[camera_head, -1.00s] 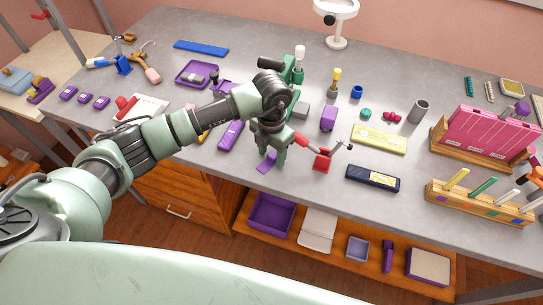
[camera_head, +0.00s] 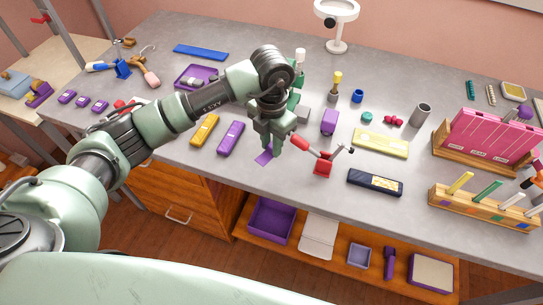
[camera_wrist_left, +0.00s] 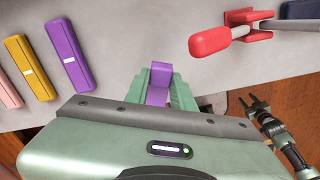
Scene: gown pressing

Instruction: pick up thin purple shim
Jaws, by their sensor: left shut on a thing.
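The thin purple shim (camera_head: 264,158) is pinched between the fingertips of my left gripper (camera_head: 270,146), near the table's front edge. Its lower end sticks out below the fingers. In the left wrist view the shim (camera_wrist_left: 158,94) shows between the two green fingers, which hide part of it. I cannot tell for sure how far it is above the table. My right gripper (camera_wrist_left: 252,106) shows small and dark at the right of the left wrist view, low beside the table; its jaw state is unclear.
A red clamp-like tool (camera_head: 323,164) stands just right of my left gripper. Purple (camera_head: 231,139) and yellow (camera_head: 205,130) cases lie to its left. A dark navy case (camera_head: 375,182) lies to the right. Below the table edge is an open shelf with a purple bin (camera_head: 270,220).

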